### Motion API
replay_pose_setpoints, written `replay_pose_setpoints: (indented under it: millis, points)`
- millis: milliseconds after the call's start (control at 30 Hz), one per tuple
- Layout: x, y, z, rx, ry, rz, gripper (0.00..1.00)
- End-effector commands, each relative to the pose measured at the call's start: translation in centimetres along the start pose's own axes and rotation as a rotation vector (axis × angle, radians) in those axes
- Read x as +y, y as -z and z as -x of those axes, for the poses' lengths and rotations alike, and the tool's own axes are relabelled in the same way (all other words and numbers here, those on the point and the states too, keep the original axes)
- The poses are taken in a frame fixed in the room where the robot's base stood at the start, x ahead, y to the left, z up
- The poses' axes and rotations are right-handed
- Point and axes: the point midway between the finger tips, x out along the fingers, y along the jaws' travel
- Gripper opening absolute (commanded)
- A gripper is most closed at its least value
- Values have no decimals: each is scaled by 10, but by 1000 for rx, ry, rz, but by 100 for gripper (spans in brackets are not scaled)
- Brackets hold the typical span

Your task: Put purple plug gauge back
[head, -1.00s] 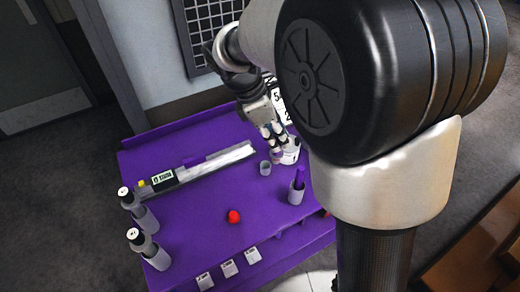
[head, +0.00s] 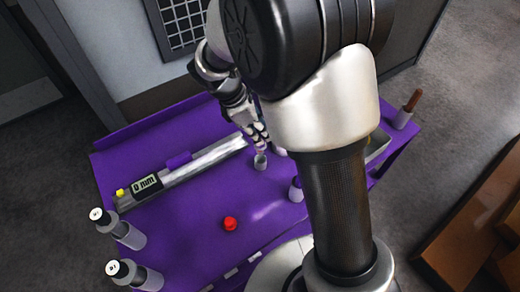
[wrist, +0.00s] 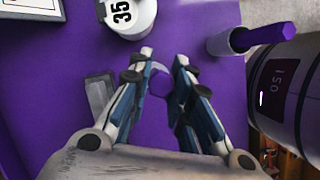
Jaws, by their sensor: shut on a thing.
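My gripper (wrist: 160,60) is pointing down with its fingers closed about a round purple end, which I take as the purple plug gauge (wrist: 158,86). Its lower part is hidden, and a pale grey rim shows just past it. In the head view my gripper (head: 256,145) is right above a small grey cup (head: 260,162) on the purple table; I cannot tell whether the gauge is inside the cup. A second grey holder (wrist: 221,44) with a purple stick (wrist: 263,36) in it stands to the right; that holder shows in the head view too (head: 296,192).
The purple table (head: 180,225) carries a long grey measuring bar (head: 195,168) with a display, a red knob (head: 230,224) and two grey bottles (head: 122,230) (head: 135,275) at left. The table's middle is clear.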

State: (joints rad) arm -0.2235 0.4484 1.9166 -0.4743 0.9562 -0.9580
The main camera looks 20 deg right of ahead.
Motion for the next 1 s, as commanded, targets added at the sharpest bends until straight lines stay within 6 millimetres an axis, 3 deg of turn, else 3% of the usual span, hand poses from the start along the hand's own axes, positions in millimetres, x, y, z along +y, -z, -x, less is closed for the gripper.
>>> replay_pose_setpoints:
  millis: [33, 333, 533, 1000]
  points:
    - [0, 4, -11, -1, 1, 1, 0]
    - [0, 14, -32, 0, 0, 0, 0]
    - [0, 26, -61, 0, 1, 1, 0]
    - [0, 29, -67, 1, -1, -1, 0]
